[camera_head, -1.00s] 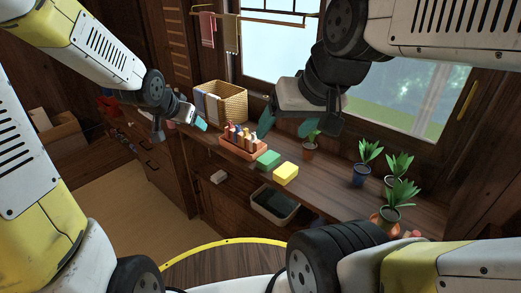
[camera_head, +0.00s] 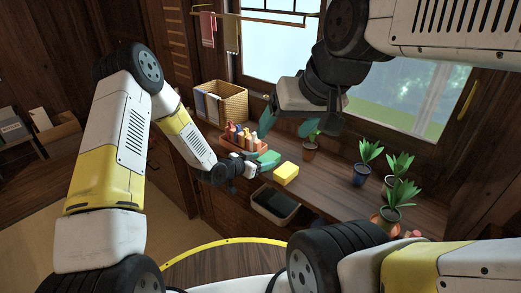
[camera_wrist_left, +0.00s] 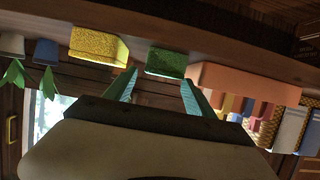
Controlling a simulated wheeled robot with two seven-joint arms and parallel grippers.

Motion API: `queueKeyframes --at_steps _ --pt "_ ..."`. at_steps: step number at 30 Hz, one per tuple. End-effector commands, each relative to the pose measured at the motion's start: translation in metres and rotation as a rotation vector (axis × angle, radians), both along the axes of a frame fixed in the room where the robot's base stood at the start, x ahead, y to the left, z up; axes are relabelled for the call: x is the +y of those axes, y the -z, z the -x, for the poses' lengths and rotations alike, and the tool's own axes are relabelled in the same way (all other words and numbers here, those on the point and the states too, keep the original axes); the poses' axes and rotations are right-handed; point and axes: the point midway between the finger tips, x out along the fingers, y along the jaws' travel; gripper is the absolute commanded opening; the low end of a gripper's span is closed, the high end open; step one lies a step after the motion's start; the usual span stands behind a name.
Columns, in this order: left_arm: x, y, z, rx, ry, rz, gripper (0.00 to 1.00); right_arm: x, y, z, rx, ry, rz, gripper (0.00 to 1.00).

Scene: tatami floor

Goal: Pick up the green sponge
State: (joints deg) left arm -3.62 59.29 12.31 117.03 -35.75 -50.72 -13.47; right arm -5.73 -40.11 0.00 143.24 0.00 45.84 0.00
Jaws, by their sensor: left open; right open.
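The green sponge (camera_head: 269,158) lies on the wooden shelf between the bottle tray and the yellow sponge, partly hidden by my left gripper in the head view. It also shows in the left wrist view (camera_wrist_left: 166,62), just beyond and between the two teal fingertips. My left gripper (camera_head: 255,168) is open and empty at the shelf's front edge, close in front of the green sponge; it also shows in the left wrist view (camera_wrist_left: 158,80). My right gripper (camera_head: 288,127) is open and empty, higher up, above the shelf near the window.
The yellow sponge (camera_head: 286,173) lies right of the green one. An orange tray (camera_head: 231,142) with several bottles stands left of it. A wicker basket (camera_head: 234,105) stands farther left; potted plants (camera_head: 360,175) stand right. A dark bin (camera_head: 273,204) sits below the shelf.

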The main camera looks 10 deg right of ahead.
Motion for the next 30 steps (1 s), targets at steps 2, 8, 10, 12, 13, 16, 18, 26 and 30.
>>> queueKeyframes --at_steps 2,8,10,12,13,16,18,26,30 --pt "-0.011 0.005 -0.008 0.000 0.001 0.000 0.64 0.000 0.000 0.000 0.000 0.000 0.000 0.75" --pt "-0.022 0.011 -0.018 0.000 -0.001 -0.001 0.64 0.000 0.000 0.000 0.000 0.000 0.000 0.75" --pt "-0.026 0.013 -0.021 0.001 0.000 0.000 0.64 0.000 0.000 0.000 0.000 0.000 0.000 0.75" --pt "-0.033 0.016 -0.028 0.001 0.000 -0.002 0.64 0.000 0.000 0.000 0.000 0.000 0.000 0.75" --pt "-0.036 0.017 -0.031 0.001 0.000 -0.001 0.64 0.000 0.000 0.000 0.000 0.000 0.000 0.75" --pt "-0.048 0.022 -0.041 0.002 0.000 -0.002 0.64 0.000 0.000 0.000 0.000 0.000 0.000 0.75" --pt "-0.053 0.025 -0.046 0.002 -0.001 -0.001 0.64 0.000 0.000 0.000 0.000 0.000 0.000 0.75" --pt "-0.058 0.028 -0.050 0.002 -0.001 -0.002 0.64 0.000 0.000 0.000 0.000 0.000 0.000 0.75" --pt "-0.058 0.028 -0.050 0.002 -0.001 -0.002 0.50 0.000 0.000 0.000 0.000 0.000 0.000 0.75"
